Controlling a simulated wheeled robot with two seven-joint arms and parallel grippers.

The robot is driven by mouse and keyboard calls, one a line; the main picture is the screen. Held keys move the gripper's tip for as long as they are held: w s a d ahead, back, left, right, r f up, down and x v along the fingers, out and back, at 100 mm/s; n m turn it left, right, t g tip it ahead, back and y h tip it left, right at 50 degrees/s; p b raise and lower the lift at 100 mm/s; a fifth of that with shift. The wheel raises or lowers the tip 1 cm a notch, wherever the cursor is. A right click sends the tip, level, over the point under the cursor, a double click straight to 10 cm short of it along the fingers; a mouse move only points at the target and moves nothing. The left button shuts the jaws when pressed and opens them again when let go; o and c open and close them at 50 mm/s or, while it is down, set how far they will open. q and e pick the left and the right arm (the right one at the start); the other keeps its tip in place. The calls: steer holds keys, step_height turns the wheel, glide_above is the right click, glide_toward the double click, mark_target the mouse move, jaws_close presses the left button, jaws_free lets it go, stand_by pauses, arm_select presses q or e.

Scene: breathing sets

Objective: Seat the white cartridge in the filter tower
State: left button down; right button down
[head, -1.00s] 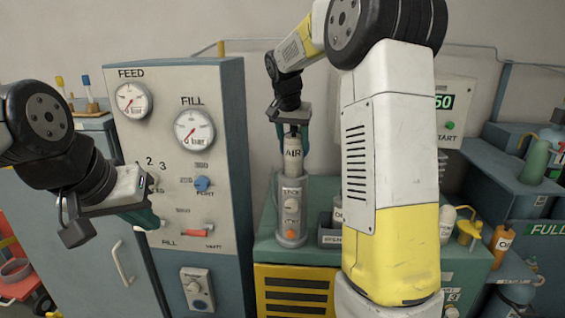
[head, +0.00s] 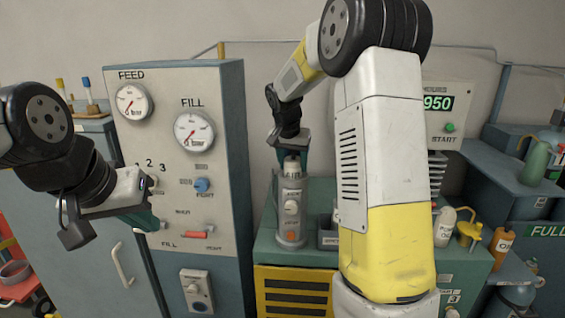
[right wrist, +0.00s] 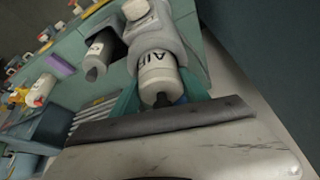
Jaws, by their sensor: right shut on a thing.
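The white cartridge (head: 292,168), marked AIR, stands upright with its lower part inside the grey filter tower (head: 291,218). Only its top shows above the tower in the head view. My right gripper (head: 292,156) is shut on the cartridge's top from above. In the right wrist view, the white cartridge (right wrist: 157,76) lies between the teal fingers, and the grey tower (right wrist: 178,38) wraps around it; its depth inside is hard to tell. My left gripper (head: 146,220) hangs in front of the gauge panel, away from the tower; its finger gap is unclear.
The gauge panel (head: 222,110) stands left of the tower. A grey holder (head: 328,236) sits right of the tower on the green bench (head: 270,243). My right arm hides part of the bench. A white bottle (head: 445,226) and yellow can (head: 468,231) stand further right.

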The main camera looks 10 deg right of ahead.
steer(key=shift+f, duration=0.3)
steer(key=c, duration=0.6)
jaws_free()
steer(key=shift+o, duration=0.2)
steer(key=shift+r, duration=0.35)
steer(key=v, duration=1.2)
steer(key=s+a+f+n+t+y, duration=0.1)
steer(key=s+f+n+y, duration=0.1)
steer(key=s, duration=1.2)
steer(key=s+a+f+n+t+y, duration=0.1)
steer(key=s+n, duration=0.3)
steer(key=s, duration=1.1)
steer(key=shift+a+f+y, duration=0.2)
steer(key=shift+f+y, duration=0.45)
steer(key=shift+y, duration=0.05)
